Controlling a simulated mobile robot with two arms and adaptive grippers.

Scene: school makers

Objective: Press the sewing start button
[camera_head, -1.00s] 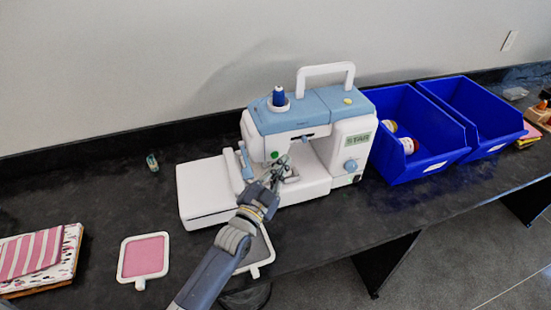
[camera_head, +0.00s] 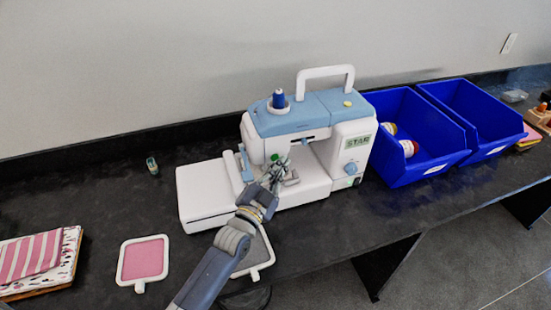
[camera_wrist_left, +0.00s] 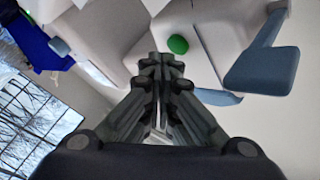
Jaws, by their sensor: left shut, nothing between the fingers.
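The white and light-blue sewing machine (camera_head: 308,118) stands on the dark counter, with a blue spool on top. A small round green button (camera_head: 275,156) is on the front of its head; it also shows in the left wrist view (camera_wrist_left: 178,44). My left gripper (camera_head: 285,163) is shut and empty, its tips just in front of the machine's head, close to the green button. In the left wrist view its fingertips (camera_wrist_left: 160,58) are just left of and below the button. I cannot tell whether they touch. My right gripper is not in view.
Two blue bins (camera_head: 432,167) stand right of the machine, the nearer one with spools in it. A pink framed pad (camera_head: 143,260) and folded fabric (camera_head: 35,255) lie to the left. A grey framed pad (camera_head: 262,248) lies beside my left arm.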

